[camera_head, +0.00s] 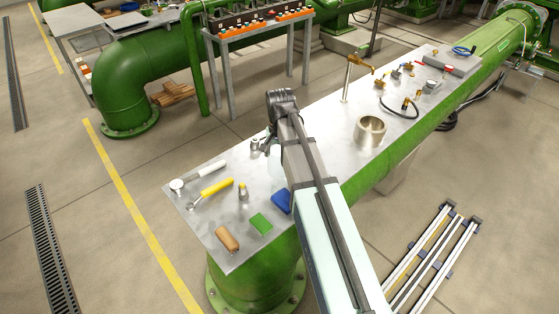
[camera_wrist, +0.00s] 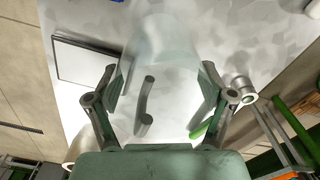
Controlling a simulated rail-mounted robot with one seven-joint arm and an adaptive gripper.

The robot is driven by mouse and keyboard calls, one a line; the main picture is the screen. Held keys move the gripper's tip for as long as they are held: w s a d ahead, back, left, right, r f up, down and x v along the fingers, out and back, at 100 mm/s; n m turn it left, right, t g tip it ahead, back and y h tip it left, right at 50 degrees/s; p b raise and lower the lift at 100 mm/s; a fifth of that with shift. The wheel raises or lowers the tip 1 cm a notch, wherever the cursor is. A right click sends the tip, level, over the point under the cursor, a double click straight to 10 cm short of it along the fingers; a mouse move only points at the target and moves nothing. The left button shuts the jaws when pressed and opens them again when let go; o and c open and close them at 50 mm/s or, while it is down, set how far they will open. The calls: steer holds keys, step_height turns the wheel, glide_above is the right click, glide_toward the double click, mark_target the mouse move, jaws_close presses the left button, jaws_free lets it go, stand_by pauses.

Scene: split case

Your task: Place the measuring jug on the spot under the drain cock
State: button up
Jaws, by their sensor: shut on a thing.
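My gripper (camera_wrist: 163,82) is shut on the measuring jug (camera_wrist: 165,42), a clear, pale vessel, in the wrist view. Its grey curved handle (camera_wrist: 146,106) faces my palm, between the fingers. In the head view my arm hides most of the jug; a pale part (camera_head: 275,158) shows left of the arm, over the bench. The drain cock (camera_head: 358,64) is a brass tap on a thin upright post, behind and right of my gripper. I cannot make out a marked spot under it.
The metal bench top (camera_head: 320,125) carries a steel cup (camera_head: 370,131) right of my arm. Hand tools, a green block (camera_head: 261,223) and a brown block (camera_head: 227,238) lie at the near left. Fittings and a black hose (camera_head: 398,110) lie beyond the cup.

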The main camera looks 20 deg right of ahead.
steer(key=shift+f, duration=1.4)
steer(key=shift+f, duration=0.1)
steer(key=o, duration=1.5)
steer(key=shift+c, duration=0.2)
step_height(320, 180, up, 11)
steer(key=b, duration=0.2)
steer(key=shift+r, duration=0.45)
steer(key=c, duration=0.4)
steer(key=shift+r, duration=0.2)
steer(key=c, duration=1.1)
